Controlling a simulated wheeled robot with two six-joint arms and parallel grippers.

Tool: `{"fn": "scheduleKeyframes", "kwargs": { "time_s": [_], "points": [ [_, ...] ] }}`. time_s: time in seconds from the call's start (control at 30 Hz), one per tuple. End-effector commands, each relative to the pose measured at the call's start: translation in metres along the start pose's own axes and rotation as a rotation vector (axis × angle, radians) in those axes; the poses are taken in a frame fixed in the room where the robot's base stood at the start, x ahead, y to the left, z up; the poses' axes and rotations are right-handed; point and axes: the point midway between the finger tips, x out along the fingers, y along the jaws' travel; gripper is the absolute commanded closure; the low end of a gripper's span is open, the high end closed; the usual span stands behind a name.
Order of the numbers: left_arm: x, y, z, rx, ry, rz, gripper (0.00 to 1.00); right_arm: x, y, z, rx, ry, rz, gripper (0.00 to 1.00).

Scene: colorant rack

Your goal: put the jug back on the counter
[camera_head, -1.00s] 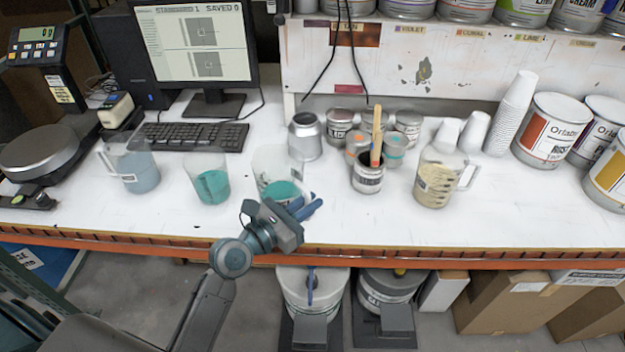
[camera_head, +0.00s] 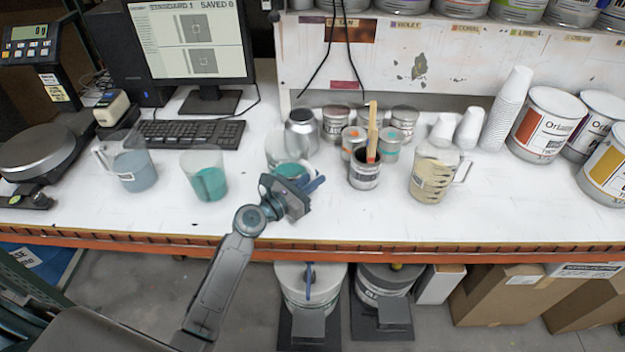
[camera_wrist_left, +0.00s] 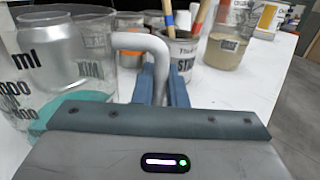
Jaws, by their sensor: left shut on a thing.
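A clear jug with teal liquid (camera_head: 291,170) is near the middle of the counter (camera_head: 325,220), partly hidden behind my left gripper (camera_head: 314,184). The left wrist view shows the jug (camera_wrist_left: 75,105) at left, with its pale bent handle (camera_wrist_left: 145,42) between my blue fingers (camera_wrist_left: 165,88). My left gripper is shut on that handle. The jug looks about upright. I cannot tell whether its base touches the counter. My right gripper is not in view.
A second teal jug (camera_head: 205,180) and a grey-blue jug (camera_head: 135,168) stand left. A silver can (camera_head: 302,135) is close behind the held jug. A can with stir sticks (camera_head: 364,175) and a beige jug (camera_head: 430,180) stand right. The front strip of counter is clear.

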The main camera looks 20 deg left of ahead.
Motion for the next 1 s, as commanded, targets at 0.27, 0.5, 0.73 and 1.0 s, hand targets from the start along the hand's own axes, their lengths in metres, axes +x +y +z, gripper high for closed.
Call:
{"fn": "scheduleKeyframes", "kwargs": {
  "time_s": [0.27, 0.5, 0.73, 1.0],
  "points": [
    [0.0, 0.0, -0.002, 0.0, 0.0, 0.0, 0.84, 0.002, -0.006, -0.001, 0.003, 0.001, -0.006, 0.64],
    [0.0, 0.0, -0.002, 0.0, 0.0, 0.0, 0.66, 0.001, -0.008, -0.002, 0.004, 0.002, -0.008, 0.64],
    [-0.004, 0.0, 0.0, 0.002, 0.001, 0.0, 0.66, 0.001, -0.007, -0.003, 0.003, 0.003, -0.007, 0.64],
    [-0.055, 0.0, -0.004, 0.005, 0.004, -0.001, 0.66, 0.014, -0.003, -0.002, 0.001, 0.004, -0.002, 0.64]
  ]
}}
